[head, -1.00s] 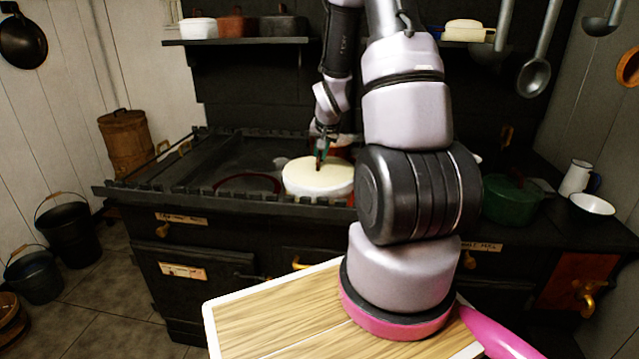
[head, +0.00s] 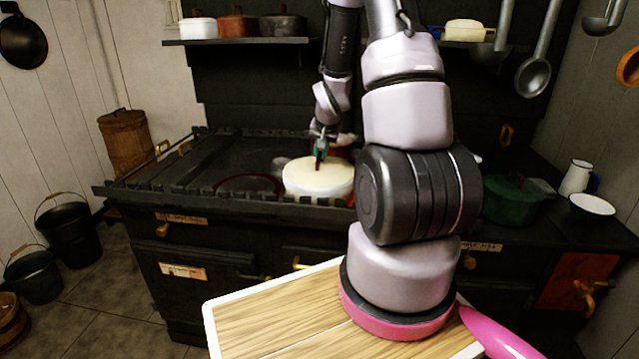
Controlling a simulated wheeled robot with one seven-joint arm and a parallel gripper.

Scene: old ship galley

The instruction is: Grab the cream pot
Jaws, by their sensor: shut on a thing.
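The cream pot (head: 310,183) is wide and round, with a pale cream lid and a white side. It is at the middle of the black stove top (head: 205,172), near the front rail. My gripper (head: 319,160) points down at the middle of its lid and is shut on the lid's small knob. The fingertips and the knob are small and partly hidden in the head view. I cannot tell whether the pot is raised off the stove.
A low black rail (head: 265,197) edges the stove's front. A reddish pot (head: 344,141) stands behind the cream pot. A green pot (head: 510,199) sits at the right, with a white bowl (head: 591,206) and a white jug (head: 576,177). A shelf (head: 235,41) with pots hangs above.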

